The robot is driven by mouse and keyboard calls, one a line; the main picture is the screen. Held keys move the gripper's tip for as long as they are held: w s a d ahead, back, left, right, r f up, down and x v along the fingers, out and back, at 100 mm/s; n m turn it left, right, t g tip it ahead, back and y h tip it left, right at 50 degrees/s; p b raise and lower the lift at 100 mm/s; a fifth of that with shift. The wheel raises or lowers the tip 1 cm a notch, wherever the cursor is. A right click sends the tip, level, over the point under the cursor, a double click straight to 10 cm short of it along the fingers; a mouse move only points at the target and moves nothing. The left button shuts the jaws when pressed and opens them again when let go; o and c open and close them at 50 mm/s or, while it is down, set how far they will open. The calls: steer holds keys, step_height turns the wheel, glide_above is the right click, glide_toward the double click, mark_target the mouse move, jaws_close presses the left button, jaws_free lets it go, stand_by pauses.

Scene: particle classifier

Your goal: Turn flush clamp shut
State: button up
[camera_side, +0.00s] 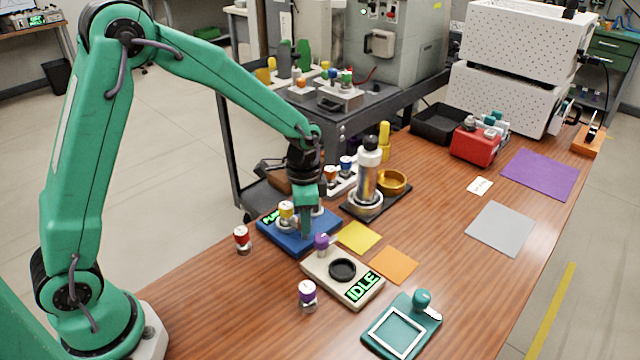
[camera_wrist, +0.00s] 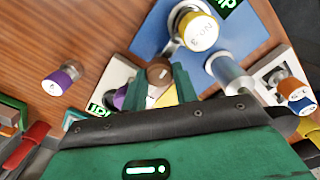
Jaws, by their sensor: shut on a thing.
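A blue base (camera_side: 290,238) with a green-lettered display, partly cut off or hidden in both views, holds a yellow-capped vial (camera_side: 287,212). The vial cap shows in the wrist view (camera_wrist: 198,31). My gripper (camera_side: 306,234) reaches down at the right front part of the base. In the wrist view a brown round knob (camera_wrist: 158,71) with a pale line on top, which looks like the flush clamp, sits between my two green fingers (camera_wrist: 160,88). The fingers are shut on it. The side view hides the knob behind the gripper.
A beige device (camera_side: 318,269) reading IDLE, with a purple knob, stands close in front. A red-capped vial (camera_side: 242,240) and a purple-capped vial (camera_side: 307,296) stand nearby. A tall metal cylinder (camera_side: 368,178) stands behind right. A teal framed plate (camera_side: 378,350) lies at front right.

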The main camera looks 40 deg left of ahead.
steer(key=shift+r+m, duration=0.1)
steer(key=shift+m, duration=0.4)
steer(key=o, duration=1)
steer(key=shift+r, duration=3.85)
steer(key=shift+r, duration=0.1)
